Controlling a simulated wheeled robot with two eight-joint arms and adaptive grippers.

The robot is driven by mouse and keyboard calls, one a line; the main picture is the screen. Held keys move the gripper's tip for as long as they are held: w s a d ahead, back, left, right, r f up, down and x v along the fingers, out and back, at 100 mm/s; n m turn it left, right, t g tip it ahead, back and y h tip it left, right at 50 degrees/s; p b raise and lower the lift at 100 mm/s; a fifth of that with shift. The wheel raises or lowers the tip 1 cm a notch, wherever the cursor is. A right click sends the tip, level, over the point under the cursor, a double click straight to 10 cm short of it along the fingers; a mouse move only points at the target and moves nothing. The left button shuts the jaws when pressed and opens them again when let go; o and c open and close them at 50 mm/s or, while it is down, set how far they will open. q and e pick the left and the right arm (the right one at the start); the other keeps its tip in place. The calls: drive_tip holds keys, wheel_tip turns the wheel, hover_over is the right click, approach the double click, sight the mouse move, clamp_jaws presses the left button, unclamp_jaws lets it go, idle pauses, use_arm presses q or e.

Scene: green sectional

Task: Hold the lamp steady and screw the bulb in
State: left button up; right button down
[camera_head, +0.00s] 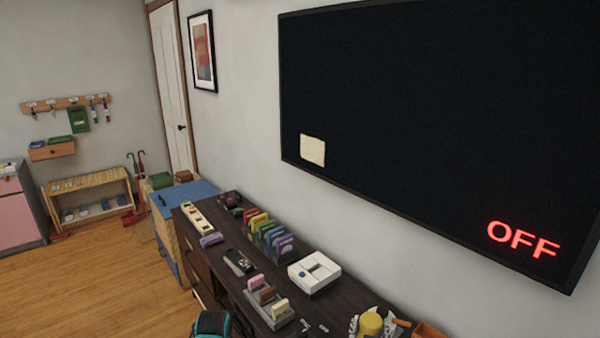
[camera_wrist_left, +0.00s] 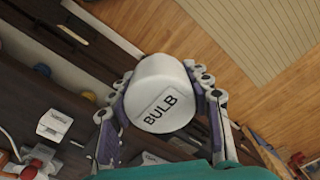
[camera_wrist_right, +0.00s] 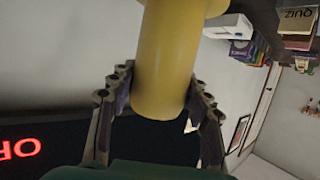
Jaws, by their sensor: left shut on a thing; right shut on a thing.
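The bulb (camera_wrist_left: 163,95) is a white rounded piece labelled BULB. My left gripper (camera_wrist_left: 160,78) is shut on it, one finger on each side, in the left wrist view. My right gripper (camera_wrist_right: 160,85) is shut around a yellow cylinder, which I take for the lamp (camera_wrist_right: 165,55); its upper part runs out of the right wrist view. In the head view a yellow round top (camera_head: 371,323) with grey parts around it shows at the bottom edge, cut off. The lamp's socket is not clearly visible, and no single view shows bulb and lamp together.
A dark sideboard (camera_head: 225,238) runs along the wall, holding coloured cases (camera_head: 268,237), a white box (camera_head: 314,272) and small items. An orange box (camera_head: 427,330) is at the bottom edge. The black screen (camera_head: 420,100) reads OFF. Wooden floor (camera_head: 110,290) is open at left.

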drive_tip(key=shift+a, duration=0.1)
drive_tip(key=s+a+r+n+y, duration=0.2)
drive_tip(key=s+a+n+y, duration=0.2)
drive_tip(key=a, duration=0.5)
drive_tip(key=shift+s+a+r+n+t+y, duration=0.2)
drive_tip(key=shift+s+a+n+t+y, duration=0.15)
drive_tip(key=shift+y, duration=0.35)
use_arm(q)
drive_tip(key=w+d+r+m, duration=0.2)
drive_tip(key=w+d+r, duration=0.4)
drive_tip(key=d+r, duration=0.15)
drive_tip(key=s+d+r+m, duration=0.1)
drive_tip(key=d+r+m, duration=0.1)
drive_tip(key=d+r, duration=0.7)
drive_tip(key=s+d+r+m, duration=0.2)
drive_tip(key=d+r, duration=0.7)
drive_tip(key=r, duration=0.7)
drive_tip(key=shift+s+d+r+m, duration=0.15)
drive_tip(key=shift+s+r+m, duration=0.1)
drive_tip(key=shift+m, duration=0.05)
drive_tip(key=shift+f, duration=0.1)
drive_tip(key=shift+f, duration=1.95)
